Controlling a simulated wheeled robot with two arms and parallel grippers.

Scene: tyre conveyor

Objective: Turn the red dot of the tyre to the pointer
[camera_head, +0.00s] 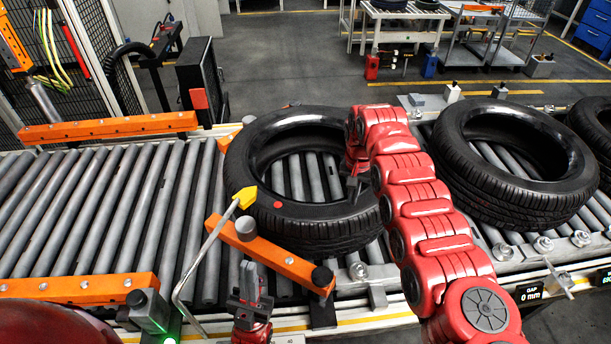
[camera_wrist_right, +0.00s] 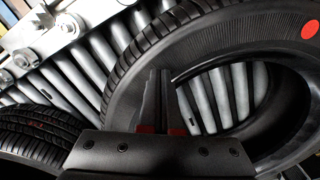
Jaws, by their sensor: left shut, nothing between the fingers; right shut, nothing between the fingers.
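The near-left black tyre (camera_head: 320,225) lies flat on the rollers in the head view. Its red dot (camera_head: 277,204) is on the upper sidewall, a little right of and below the tip of the yellow pointer (camera_head: 244,197), not in line with it. The dot also shows at the upper right of the right wrist view (camera_wrist_right: 310,29). My right gripper (camera_head: 353,187) is shut and empty at the inner right side of the tyre; contact is unclear. It also shows in the wrist view (camera_wrist_right: 160,75). My left gripper (camera_head: 248,272) is shut and empty in front of the tyre, below an orange bar.
A second tyre (camera_head: 515,165) lies to the right, with another at the right edge. Bare rollers (camera_head: 90,215) are free on the left. A bent grey rod (camera_head: 205,255) carries the pointer.

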